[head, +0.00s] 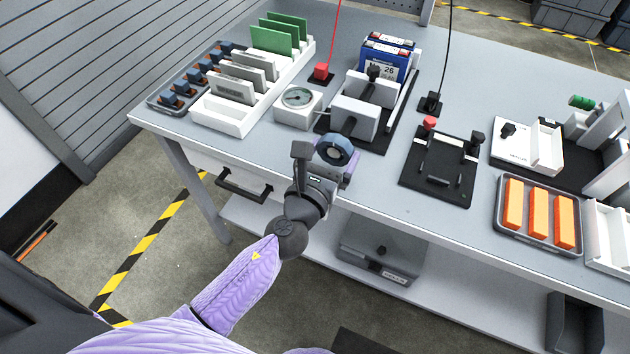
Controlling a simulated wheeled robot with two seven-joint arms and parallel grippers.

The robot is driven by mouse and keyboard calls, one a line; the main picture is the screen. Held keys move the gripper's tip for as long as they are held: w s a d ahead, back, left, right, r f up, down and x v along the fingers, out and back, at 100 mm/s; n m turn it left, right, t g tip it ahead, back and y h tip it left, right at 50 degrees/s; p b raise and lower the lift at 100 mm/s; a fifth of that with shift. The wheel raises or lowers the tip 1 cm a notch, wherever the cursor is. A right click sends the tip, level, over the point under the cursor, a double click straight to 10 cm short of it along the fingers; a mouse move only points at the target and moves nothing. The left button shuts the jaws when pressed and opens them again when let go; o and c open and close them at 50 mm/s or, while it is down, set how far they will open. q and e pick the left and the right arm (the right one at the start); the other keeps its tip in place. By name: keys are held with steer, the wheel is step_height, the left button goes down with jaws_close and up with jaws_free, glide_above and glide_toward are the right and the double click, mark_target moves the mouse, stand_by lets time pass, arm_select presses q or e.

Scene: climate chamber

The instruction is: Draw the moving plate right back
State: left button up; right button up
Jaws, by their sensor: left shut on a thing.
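A clamp fixture stands on a black base (372,141) on the bench. Its light grey block-shaped plate (355,117) faces me, with a paler plate (371,88) behind it. I cannot tell for sure which of them is the moving plate. A dark shaft runs from the front block towards me to a round dark handwheel (335,148). My left gripper (326,160) is shut on the handwheel at the bench's front edge; its fingers partly hide the wheel. Blue batteries (387,60) stand behind the plates. My right gripper is not in view.
A dial gauge (298,97) sits close left of the fixture, beside a white rack (232,125) with upright cards. A black fixture (440,165) and a tray of orange blocks (540,215) stand to the right.

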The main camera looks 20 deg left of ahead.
arm_select(q)
steer(key=shift+s+f, duration=0.1)
steer(key=shift+s, duration=1.45)
steer(key=s, duration=0.4)
steer(key=shift+a+b, duration=0.1)
steer(key=shift+b, duration=0.3)
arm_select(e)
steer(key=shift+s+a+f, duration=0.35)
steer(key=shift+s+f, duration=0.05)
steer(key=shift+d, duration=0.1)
arm_select(q)
steer(key=o, duration=0.8)
steer(key=s+b, duration=0.3)
steer(key=s, duration=0.4)
steer(key=shift+a, duration=0.15)
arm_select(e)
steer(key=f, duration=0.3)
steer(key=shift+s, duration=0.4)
